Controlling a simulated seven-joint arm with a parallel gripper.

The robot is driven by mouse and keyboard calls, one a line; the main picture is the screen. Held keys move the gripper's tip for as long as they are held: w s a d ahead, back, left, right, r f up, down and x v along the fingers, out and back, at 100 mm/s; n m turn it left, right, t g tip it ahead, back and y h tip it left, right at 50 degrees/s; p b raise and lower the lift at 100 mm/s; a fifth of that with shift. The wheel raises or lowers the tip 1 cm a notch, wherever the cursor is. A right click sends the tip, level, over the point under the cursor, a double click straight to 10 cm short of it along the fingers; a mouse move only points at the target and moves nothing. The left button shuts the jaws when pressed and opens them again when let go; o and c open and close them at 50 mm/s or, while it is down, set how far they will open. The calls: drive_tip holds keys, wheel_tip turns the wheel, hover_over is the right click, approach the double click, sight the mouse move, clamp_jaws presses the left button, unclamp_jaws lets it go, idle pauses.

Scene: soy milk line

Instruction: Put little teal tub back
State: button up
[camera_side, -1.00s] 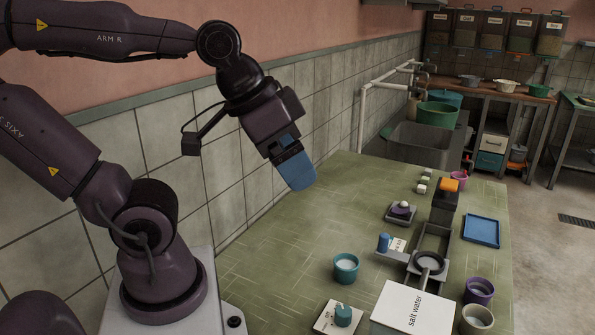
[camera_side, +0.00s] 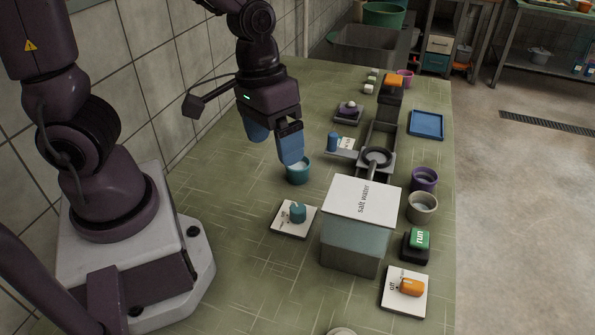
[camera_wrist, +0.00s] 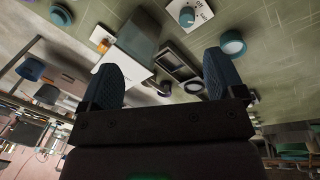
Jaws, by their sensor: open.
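The little teal tub (camera_side: 298,172) stands upright on the green table, with something whitish inside. It also shows in the wrist view (camera_wrist: 232,44), near the tip of the right finger. My gripper (camera_side: 275,148) has blue fingers that are spread apart with nothing between them. In the side view it hangs above and just left of the tub, with one finger overlapping the tub's rim. I cannot tell whether they touch. In the wrist view the open gripper (camera_wrist: 163,62) points across the table, and the tub is not between the fingers.
A box labelled salt water (camera_side: 360,203) stands right of the tub. A teal knob on a white plate (camera_side: 278,225) lies in front of it. A purple tub (camera_side: 423,180), a beige tub (camera_side: 421,209), a green run button (camera_side: 418,239) and a blue tray (camera_side: 426,124) stand further right.

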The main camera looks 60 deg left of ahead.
drive_tip(key=w+a+f+n+y, duration=0.2)
drive_tip(key=w+a+f+n, duration=0.15)
drive_tip(key=f, duration=0.45)
drive_tip(key=n+t+y, duration=0.2)
drive_tip(key=n+y, duration=0.1)
drive_tip(key=n, duration=0.1)
approach(298, 164)
drive_tip(key=f, duration=0.1)
drive_tip(key=d+f, duration=0.1)
drive_tip(key=shift+d+f+m, duration=0.2)
drive_tip(key=shift+f+m, duration=0.05)
drive_tip(key=shift+f, duration=0.1)
drive_tip(key=shift+a+x, duration=0.15)
drive_tip(key=shift+x, duration=1.2)
drive_tip(key=shift+a+x, duration=0.2)
drive_tip(key=shift+x, duration=1.1)
drive_tip(key=shift+r, duration=0.1)
drive_tip(key=c, duration=1.1)
